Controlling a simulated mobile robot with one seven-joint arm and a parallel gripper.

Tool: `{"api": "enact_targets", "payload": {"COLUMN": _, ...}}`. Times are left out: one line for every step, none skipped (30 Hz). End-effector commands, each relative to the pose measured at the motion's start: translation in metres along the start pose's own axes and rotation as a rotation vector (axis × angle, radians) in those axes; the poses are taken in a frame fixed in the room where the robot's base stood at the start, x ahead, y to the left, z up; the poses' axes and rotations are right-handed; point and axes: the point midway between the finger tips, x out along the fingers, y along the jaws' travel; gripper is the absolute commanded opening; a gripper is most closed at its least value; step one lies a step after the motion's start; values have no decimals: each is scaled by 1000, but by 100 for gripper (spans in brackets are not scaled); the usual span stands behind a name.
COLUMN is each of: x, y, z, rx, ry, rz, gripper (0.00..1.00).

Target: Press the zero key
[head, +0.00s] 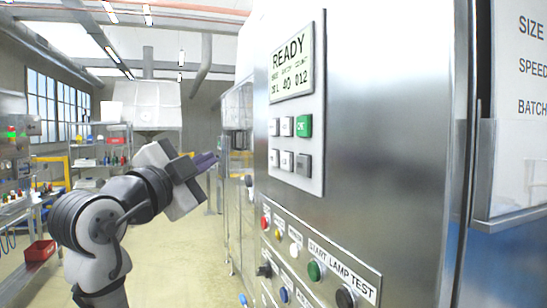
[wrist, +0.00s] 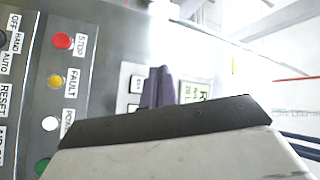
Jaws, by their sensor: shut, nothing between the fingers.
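The keypad panel (head: 297,140) is on the steel cabinet front, below a display (head: 291,64) reading READY. It has two rows of small keys: a green OK key (head: 304,125) at upper right and several grey keys. The grey keys' labels are too small to read in the head view, so I cannot tell which is zero. My gripper (head: 213,158) is shut and empty, its purple fingers pointing toward the cabinet, left of the keypad and apart from it.
Below the keypad is a row of buttons: red (head: 265,223), yellow, white, green (head: 314,271) and black (head: 345,297). A clear holder with a printed sheet (head: 520,100) is at right. Shelves (head: 100,150) and a red bin (head: 40,251) stand at left. The floor between is open.

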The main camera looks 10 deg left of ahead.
Motion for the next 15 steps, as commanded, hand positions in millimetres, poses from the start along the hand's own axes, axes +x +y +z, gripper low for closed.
{"api": "enact_targets", "payload": {"x": 2, "y": 1, "z": -1, "rx": 0, "ry": 1, "rz": 1, "gripper": 0}}
{"api": "enact_targets", "payload": {"x": 3, "y": 2, "z": -2, "rx": 0, "ry": 1, "rz": 1, "gripper": 0}}
{"api": "enact_targets", "payload": {"x": 4, "y": 4, "z": -3, "rx": 0, "ry": 2, "rz": 1, "gripper": 0}}
{"api": "enact_targets", "payload": {"x": 6, "y": 5, "z": -5, "rx": 0, "ry": 2, "rz": 1, "gripper": 0}}
{"api": "enact_targets", "payload": {"x": 8, "y": 6, "z": -6, "rx": 0, "ry": 2, "rz": 2, "gripper": 0}}
{"api": "enact_targets", "payload": {"x": 12, "y": 9, "z": -8, "rx": 0, "ry": 2, "rz": 2, "gripper": 0}}
{"api": "enact_targets", "payload": {"x": 14, "y": 11, "z": -10, "rx": 0, "ry": 1, "rz": 2, "gripper": 0}}
{"api": "enact_targets", "payload": {"x": 18, "y": 13, "z": -13, "rx": 0, "ry": 2, "rz": 3, "gripper": 0}}
{"api": "enact_targets", "payload": {"x": 22, "y": 16, "z": -16, "rx": -1, "ry": 3, "rz": 3, "gripper": 0}}
{"api": "enact_targets", "payload": {"x": 25, "y": 18, "z": -18, "rx": -1, "ry": 2, "rz": 2, "gripper": 0}}
{"api": "enact_targets", "payload": {"x": 28, "y": 20, "z": -20, "rx": -1, "ry": 2, "rz": 2, "gripper": 0}}
{"api": "enact_targets", "payload": {"x": 32, "y": 24, "z": -24, "rx": 0, "ry": 3, "rz": 2, "gripper": 0}}
{"api": "enact_targets", "payload": {"x": 35, "y": 26, "z": -26, "rx": 0, "ry": 3, "rz": 2, "gripper": 0}}
{"api": "enact_targets", "payload": {"x": 38, "y": 28, "z": -28, "rx": 0, "ry": 3, "rz": 1, "gripper": 0}}
{"api": "enact_targets", "payload": {"x": 41, "y": 30, "z": -30, "rx": -1, "ry": 3, "rz": 1, "gripper": 0}}
